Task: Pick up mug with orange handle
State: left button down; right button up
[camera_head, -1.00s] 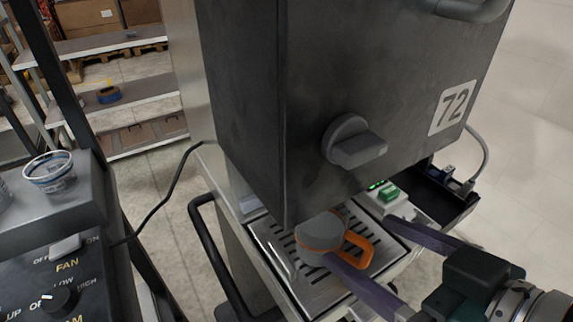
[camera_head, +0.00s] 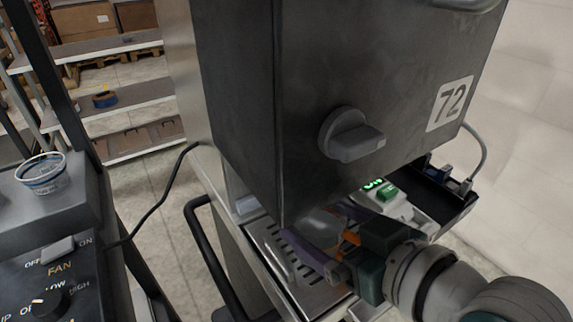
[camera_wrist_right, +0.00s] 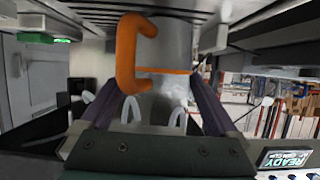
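The grey mug (camera_head: 322,222) with the orange handle (camera_head: 350,238) stands on the drip tray (camera_head: 270,243) under the dark dispenser body, partly hidden by my right gripper. My right gripper (camera_head: 312,221) is open, with one purple finger on either side of the mug. In the right wrist view the mug (camera_wrist_right: 172,58) is between the spread fingers (camera_wrist_right: 148,90), with a gap visible on each side. My left gripper is not in view.
The dispenser body (camera_head: 245,110) with a grey knob (camera_head: 350,135) and a label 72 (camera_head: 450,103) hangs close above the mug. A device with a green button (camera_head: 386,191) stands just right of it.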

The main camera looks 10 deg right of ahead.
jog(key=c, duration=1.2)
jog(key=shift+r, duration=0.1)
